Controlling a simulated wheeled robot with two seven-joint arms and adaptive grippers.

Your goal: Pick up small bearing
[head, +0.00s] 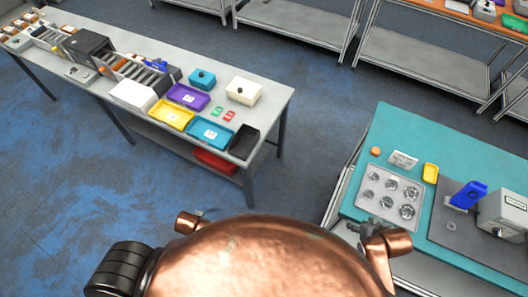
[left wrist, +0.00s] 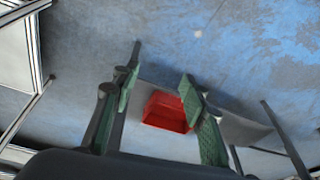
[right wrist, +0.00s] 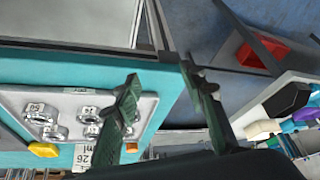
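Several metal ring bearings lie in a pale tray (head: 392,178) on the teal table at the right; the tray (right wrist: 140,104) also shows in the right wrist view. One smaller-looking ring (right wrist: 86,113) is near the tray's middle there, but I cannot tell surely which is the small bearing. My right gripper (head: 364,228) is beside the tray's near left side in the head view. In the right wrist view, its fingers (right wrist: 168,92) are apart and empty. My left gripper (left wrist: 160,92) is open and empty above the floor, with no bearing near it.
A grey table (head: 268,99) with bins stands at the left. A red bin (left wrist: 166,112) is low beneath it.

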